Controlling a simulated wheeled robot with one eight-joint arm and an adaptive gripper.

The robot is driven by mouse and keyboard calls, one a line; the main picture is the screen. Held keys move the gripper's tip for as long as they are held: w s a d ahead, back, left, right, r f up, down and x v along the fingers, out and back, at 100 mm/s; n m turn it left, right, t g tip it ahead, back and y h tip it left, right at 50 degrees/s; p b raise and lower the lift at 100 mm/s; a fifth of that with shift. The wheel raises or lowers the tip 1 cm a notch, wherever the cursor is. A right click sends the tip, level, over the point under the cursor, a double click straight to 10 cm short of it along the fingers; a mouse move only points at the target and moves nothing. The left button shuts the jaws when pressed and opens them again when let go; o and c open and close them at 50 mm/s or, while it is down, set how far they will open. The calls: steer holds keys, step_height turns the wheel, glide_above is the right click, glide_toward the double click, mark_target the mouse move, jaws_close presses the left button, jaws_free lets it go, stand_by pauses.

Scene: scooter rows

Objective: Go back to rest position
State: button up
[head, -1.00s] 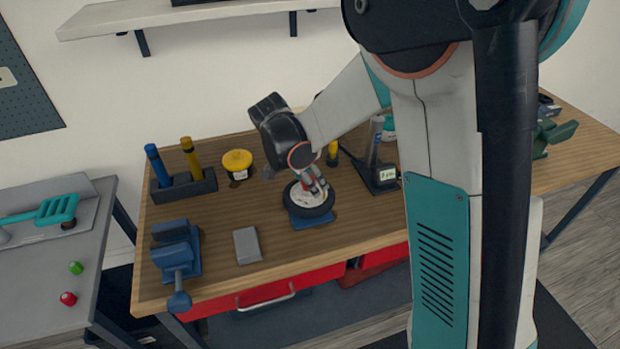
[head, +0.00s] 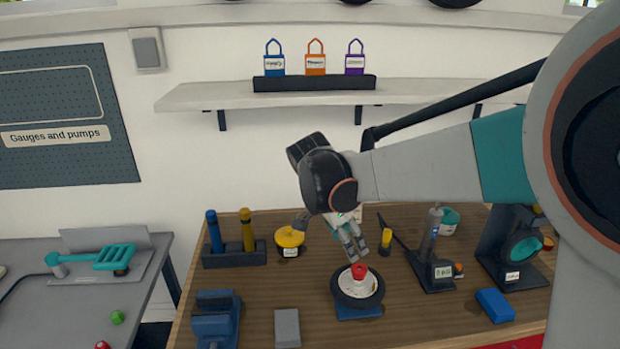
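My gripper (head: 357,258) hangs over the wooden workbench (head: 265,300), pointing down from the dark wrist of my arm. It is above and slightly behind a small wheel (head: 358,293) with a black tyre and pale hub. The wheel rests on a blue base (head: 358,313). The fingers appear apart from the red piece and nothing shows between them. The fingers are small here, and I cannot tell how far apart they are.
A blue vise (head: 215,322), a grey block (head: 287,328), a yellow-lidded tub (head: 290,239) and a dark rack (head: 234,255) stand left. A black-based device (head: 433,268) and a blue block (head: 495,306) are right. A shelf (head: 200,95) with padlock-shaped items is above.

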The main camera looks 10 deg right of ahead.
steer(key=s+d+n+t+y+b, duration=0.2)
steer(key=s+d+n+t+y, duration=0.2)
steer(key=s+n, duration=1)
steer(key=s+t, duration=0.2)
steer(key=s, duration=0.5)
steer(key=shift+s+d+r+n+b, duration=0.2)
steer(key=shift+s+r+n+b, duration=0.1)
steer(key=shift+n, duration=0.1)
